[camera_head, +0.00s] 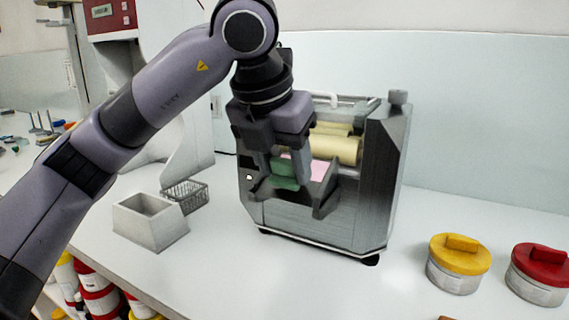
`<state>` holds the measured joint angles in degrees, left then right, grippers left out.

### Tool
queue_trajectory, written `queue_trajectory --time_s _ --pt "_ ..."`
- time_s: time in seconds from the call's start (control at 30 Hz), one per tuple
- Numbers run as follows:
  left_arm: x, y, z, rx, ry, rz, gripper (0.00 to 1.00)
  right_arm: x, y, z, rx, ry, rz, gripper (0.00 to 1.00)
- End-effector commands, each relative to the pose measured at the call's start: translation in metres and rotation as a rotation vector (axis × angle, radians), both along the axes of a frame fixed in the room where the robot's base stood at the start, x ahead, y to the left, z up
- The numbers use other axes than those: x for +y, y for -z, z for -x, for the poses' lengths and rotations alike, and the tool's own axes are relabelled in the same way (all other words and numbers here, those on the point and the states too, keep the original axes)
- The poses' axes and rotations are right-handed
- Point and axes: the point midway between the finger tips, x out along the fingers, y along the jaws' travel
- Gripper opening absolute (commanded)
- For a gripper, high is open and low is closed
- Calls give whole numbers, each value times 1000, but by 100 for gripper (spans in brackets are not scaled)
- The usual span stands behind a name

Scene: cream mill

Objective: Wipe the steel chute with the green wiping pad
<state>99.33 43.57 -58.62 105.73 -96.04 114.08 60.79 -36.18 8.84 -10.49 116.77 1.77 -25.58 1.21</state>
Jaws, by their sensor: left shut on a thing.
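The mill is a grey steel machine with cream rollers (338,148) and stands on the white bench. Its steel chute (327,196) sticks out at the front below the rollers, with pink matter (318,170) showing at its upper part. My left gripper (284,178) reaches down from above and is shut on the green wiping pad (283,172). The pad is at the left part of the chute; whether it touches the steel I cannot tell. The gripper hides part of the chute and rollers. My right gripper is not in view.
A grey open box (150,222) and a dark wire basket (186,195) stand left of the mill. A yellow-lidded jar (458,264) and a red-lidded jar (541,274) stand at the right. The bench between mill and jars is clear.

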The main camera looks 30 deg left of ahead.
Motion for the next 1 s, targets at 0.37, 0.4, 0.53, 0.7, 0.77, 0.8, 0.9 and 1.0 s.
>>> queue_trajectory --time_s 0.37,0.4,0.53,0.7,0.77,0.8,0.9,1.0 --pt "-1 -44 6 -4 0 2 26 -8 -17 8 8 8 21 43" --pt "-1 -48 7 -4 0 2 26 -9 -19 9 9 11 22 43" --pt "-1 -60 9 -4 1 2 26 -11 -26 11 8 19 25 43" --pt "-1 -62 10 -3 1 2 26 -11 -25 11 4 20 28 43" --pt "-1 -62 10 -3 0 2 26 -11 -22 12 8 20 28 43" --pt "-1 -61 10 -3 0 2 26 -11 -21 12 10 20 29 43" --pt "-1 -61 10 -3 0 2 26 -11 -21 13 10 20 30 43" --pt "-1 -61 10 -3 0 2 26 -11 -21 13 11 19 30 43"
